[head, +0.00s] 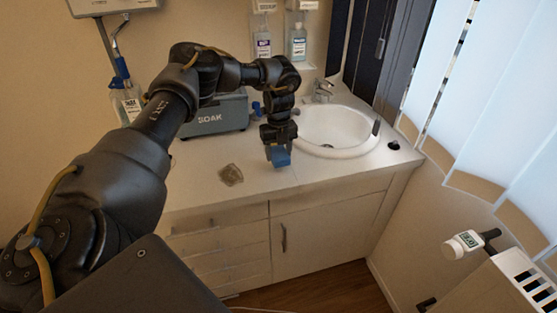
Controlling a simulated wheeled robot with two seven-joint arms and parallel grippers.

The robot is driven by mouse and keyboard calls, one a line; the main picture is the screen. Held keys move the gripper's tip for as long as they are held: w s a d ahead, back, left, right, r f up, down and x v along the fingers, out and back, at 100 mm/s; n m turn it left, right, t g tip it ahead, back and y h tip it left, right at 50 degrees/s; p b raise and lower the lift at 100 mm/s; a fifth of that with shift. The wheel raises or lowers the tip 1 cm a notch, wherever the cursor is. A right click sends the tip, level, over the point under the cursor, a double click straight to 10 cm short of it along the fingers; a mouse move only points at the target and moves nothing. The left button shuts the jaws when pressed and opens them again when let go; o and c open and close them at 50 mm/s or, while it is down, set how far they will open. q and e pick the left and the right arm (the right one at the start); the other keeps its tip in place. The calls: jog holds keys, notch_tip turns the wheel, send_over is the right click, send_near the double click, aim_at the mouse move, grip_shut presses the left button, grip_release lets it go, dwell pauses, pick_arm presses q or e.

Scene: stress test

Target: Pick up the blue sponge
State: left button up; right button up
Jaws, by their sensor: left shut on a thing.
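The blue sponge (281,157) is a small blue block at the front part of the white counter, left of the sink. My left gripper (279,149) points down over it and is shut on it. The fingers hide part of the sponge. I cannot tell whether the sponge touches the counter or hangs just above it. My right gripper is not in view.
The white sink (335,128) with its tap (323,90) lies to the right. A grey box marked SOAK (215,116) stands behind my left arm. A brownish flat thing (230,175) lies on the counter (195,190). Bottles (298,42) hang on the wall.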

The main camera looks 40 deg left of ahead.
pick_arm(q)
jog(key=s+a+r, duration=0.2)
jog(key=s+r, duration=0.8)
jog(key=s, duration=0.4)
jog(key=shift+a, duration=0.15)
jog(key=shift+o, duration=1.1)
jog(key=shift+w+r, duration=0.1)
jog(key=shift+c, duration=0.7)
jog(key=d+r+n, duration=0.2)
jog(key=d+n, duration=0.8)
jog(key=d, duration=0.3)
jog(key=d+r+n, duration=0.3)
jog(key=d+n, duration=0.8)
jog(key=d, duration=0.1)
jog(key=shift+w+d, duration=0.35)
jog(key=shift+d, duration=0.05)
